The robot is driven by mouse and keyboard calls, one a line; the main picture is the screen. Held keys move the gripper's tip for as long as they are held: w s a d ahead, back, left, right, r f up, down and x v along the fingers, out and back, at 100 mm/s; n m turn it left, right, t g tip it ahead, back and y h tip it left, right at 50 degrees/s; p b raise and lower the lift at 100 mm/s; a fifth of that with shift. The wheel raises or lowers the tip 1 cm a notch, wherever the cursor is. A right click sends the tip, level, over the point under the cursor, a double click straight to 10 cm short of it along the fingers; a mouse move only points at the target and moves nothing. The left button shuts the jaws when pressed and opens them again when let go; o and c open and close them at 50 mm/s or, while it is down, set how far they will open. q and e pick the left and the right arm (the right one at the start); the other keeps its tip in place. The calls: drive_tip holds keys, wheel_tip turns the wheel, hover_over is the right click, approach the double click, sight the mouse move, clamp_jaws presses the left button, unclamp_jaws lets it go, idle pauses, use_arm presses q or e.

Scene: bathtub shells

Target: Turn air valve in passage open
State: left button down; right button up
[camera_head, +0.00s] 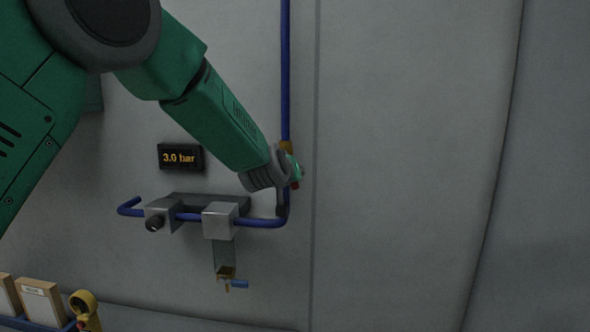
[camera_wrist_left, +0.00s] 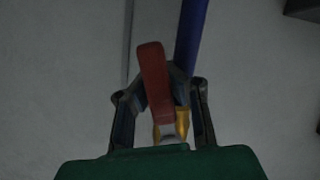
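The air valve sits on the vertical blue pipe, with a red lever (camera_wrist_left: 153,78) and a brass body (camera_wrist_left: 182,121) in the left wrist view. In the head view its brass part (camera_head: 286,147) shows beside my left gripper (camera_head: 290,180), and only a small bit of red shows; the rest is hidden by my gripper. In the left wrist view my left gripper (camera_wrist_left: 163,100) is open, with one finger on each side of the lever. The lever stands between the fingers, and I cannot tell whether either one touches it. My right gripper is not in view.
A display (camera_head: 180,157) on the wall reads 3.0 bar. Below it, a blue pipe (camera_head: 262,222) runs through grey metal blocks (camera_head: 220,220), with a small brass fitting (camera_head: 226,272) beneath. Boxes (camera_head: 40,300) and a yellow device (camera_head: 86,308) are at lower left. The wall to the right is bare.

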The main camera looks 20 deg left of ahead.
use_arm(q)
drive_tip(key=f+m, duration=0.1)
drive_tip(key=s+f, duration=0.1)
drive_tip(key=f, duration=0.1)
drive_tip(key=shift+m+g+y, duration=0.3)
drive_tip(key=shift+m+g, duration=0.1)
drive_tip(key=shift+s+a+m+g+y, duration=0.1)
drive_tip(key=shift+a+m+g+y, duration=0.25)
drive_tip(key=shift+a+m, duration=0.25)
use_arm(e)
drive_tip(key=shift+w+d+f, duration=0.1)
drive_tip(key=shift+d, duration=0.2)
use_arm(q)
drive_tip(key=c, duration=1.4)
unclamp_jaws()
drive_tip(key=shift+s+a+r, duration=0.1)
drive_tip(key=shift+s+r, duration=0.05)
drive_tip(key=shift+c, duration=0.2)
drive_tip(key=shift+s+r, duration=0.1)
drive_tip(key=shift+r, duration=0.3)
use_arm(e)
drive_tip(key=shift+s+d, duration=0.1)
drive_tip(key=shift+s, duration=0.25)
use_arm(q)
approach(291, 184)
drive_tip(key=shift+s+a, duration=0.55)
drive_tip(key=shift+s, duration=0.15)
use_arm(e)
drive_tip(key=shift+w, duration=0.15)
